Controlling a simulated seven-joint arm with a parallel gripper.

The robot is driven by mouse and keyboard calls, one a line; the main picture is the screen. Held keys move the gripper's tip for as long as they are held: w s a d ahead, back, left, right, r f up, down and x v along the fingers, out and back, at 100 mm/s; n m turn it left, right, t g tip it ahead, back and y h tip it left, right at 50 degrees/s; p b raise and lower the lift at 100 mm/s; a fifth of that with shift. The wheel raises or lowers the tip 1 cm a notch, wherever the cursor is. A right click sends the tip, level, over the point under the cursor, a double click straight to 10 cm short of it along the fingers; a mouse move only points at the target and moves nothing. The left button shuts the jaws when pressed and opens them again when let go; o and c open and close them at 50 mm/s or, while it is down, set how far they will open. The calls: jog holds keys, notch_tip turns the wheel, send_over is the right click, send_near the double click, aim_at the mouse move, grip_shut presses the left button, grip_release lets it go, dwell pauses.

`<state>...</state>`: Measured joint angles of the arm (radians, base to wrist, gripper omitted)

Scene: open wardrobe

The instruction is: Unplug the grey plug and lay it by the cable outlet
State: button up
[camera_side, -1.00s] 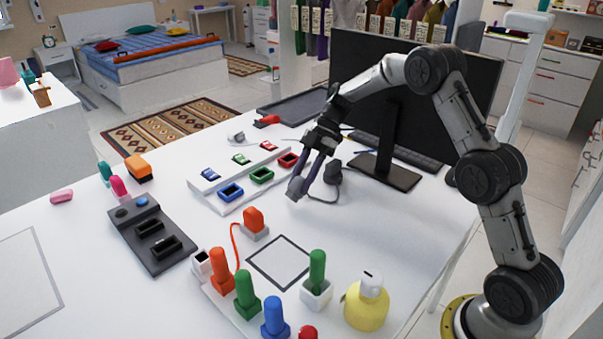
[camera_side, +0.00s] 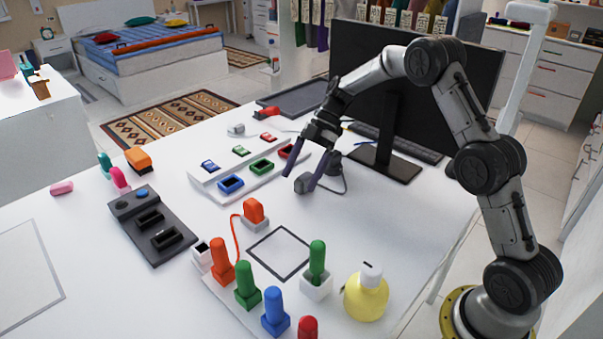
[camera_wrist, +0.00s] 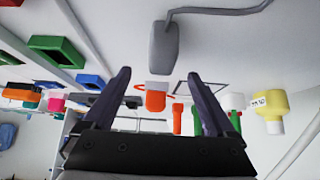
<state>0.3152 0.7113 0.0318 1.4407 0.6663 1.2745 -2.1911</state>
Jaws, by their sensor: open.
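The grey plug (camera_side: 304,184) lies on the white table, right of the colored sockets.
A white strip with blue (camera_side: 231,186), green (camera_side: 262,167) and red sockets is left of my gripper. An orange plug (camera_side: 253,211), green-handled piece (camera_side: 317,262) and yellow bottle (camera_side: 367,296) stand nearer. The monitor (camera_side: 417,95) rises behind. Table right of the plug is clear.

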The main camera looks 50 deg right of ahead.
dwell(0.6)
jog(key=shift+d+r, duration=0.4)
jog(key=shift+r, duration=0.95)
jog(key=shift+d+r, duration=0.45)
jog(key=shift+r, duration=0.95)
jog(key=shift+d+r, duration=0.4)
jog(key=shift+r, duration=0.95)
